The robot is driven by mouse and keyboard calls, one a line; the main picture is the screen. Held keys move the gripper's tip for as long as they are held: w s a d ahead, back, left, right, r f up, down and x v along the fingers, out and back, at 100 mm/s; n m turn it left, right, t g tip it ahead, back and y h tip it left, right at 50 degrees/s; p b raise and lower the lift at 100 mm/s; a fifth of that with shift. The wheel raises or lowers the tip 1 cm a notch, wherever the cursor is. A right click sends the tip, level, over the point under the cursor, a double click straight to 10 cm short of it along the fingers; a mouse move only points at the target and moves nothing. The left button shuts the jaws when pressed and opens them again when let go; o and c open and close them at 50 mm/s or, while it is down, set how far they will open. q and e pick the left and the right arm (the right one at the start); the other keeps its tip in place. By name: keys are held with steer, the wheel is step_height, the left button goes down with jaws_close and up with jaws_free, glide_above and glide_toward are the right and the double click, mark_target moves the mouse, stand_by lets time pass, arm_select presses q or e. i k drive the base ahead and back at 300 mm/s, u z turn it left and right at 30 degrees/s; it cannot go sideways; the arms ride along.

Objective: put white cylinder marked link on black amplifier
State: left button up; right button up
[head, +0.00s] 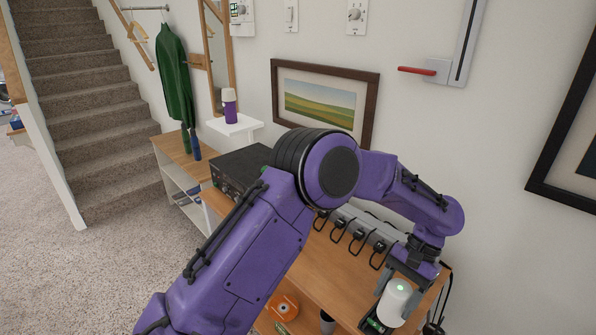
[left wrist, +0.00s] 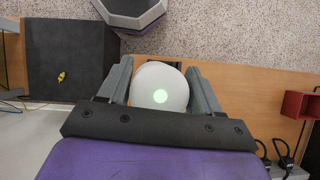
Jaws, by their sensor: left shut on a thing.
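The white cylinder (head: 393,301), with a glowing green spot on its top, is between the fingers of my left gripper (head: 398,285) at the lower right. It also shows in the left wrist view (left wrist: 159,86), gripped on both sides. Any "link" mark cannot be read. The black amplifier (head: 238,168) lies on the wooden furniture left of my arm, which hides part of it. In the left wrist view a dark box at the left (left wrist: 66,60), apparently the amplifier, has a small yellow thing on top. My right gripper is not in view.
A power strip with several black plugs (head: 356,232) runs along the wall behind the wooden shelf (head: 335,270). A purple and white bottle (head: 229,106) stands on a white wall shelf (head: 236,126). An orange thing (head: 284,306) sits lower down. A red box (left wrist: 298,104) is at the right.

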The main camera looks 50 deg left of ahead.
mark_target(237, 160)
steer(key=z, duration=2.1)
steer(key=k, duration=2)
steer(key=u, duration=2.45)
steer(key=i, duration=0.55)
steer(key=z, duration=0.05)
